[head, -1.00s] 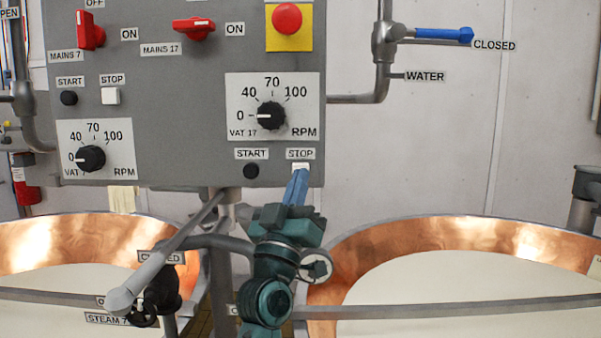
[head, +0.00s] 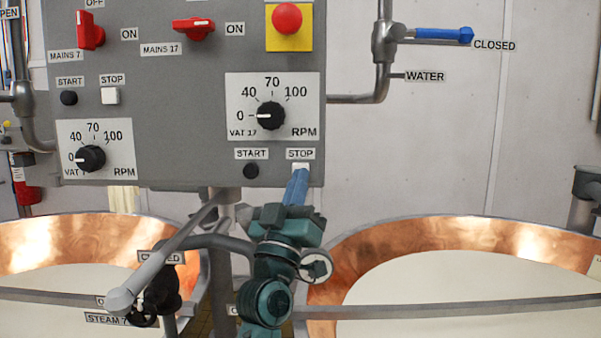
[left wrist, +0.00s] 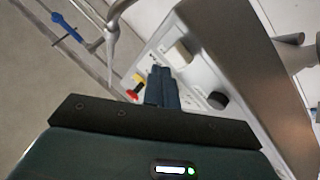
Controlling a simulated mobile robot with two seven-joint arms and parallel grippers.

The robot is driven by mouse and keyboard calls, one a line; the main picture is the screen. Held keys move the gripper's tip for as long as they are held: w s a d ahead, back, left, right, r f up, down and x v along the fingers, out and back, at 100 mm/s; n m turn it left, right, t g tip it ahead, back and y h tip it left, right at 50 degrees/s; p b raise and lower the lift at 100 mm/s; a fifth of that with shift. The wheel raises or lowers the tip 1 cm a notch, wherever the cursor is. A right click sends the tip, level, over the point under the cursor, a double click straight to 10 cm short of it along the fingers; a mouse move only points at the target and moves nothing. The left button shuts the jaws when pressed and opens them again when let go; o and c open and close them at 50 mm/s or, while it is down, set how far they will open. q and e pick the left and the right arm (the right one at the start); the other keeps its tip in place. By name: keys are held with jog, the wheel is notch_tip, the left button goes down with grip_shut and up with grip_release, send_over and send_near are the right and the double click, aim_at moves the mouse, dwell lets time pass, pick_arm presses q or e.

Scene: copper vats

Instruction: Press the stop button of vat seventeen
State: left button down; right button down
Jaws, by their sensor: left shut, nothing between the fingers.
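In the left wrist view, the closed fingertips (left wrist: 161,72) are close to a pale block (left wrist: 180,54), which looks like this button. I cannot tell for sure whether they touch it. The black vat 17 start button (head: 251,171) is just to the left. My right gripper is not in view.
Above are the vat 17 speed knob (head: 271,115), pointing at 0, and a red mushroom button (head: 287,18). Vat 7's white stop button (head: 110,96) is farther left. A grey steam lever (head: 165,257) and copper vats (head: 480,232) lie below. A blue-handled water valve (head: 437,34) is at right.

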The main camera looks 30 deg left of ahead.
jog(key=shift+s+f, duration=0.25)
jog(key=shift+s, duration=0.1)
pick_arm(q)
jog(key=shift+w+a, duration=0.1)
jog(key=shift+w+a, duration=0.15)
jog(key=shift+w, duration=0.1)
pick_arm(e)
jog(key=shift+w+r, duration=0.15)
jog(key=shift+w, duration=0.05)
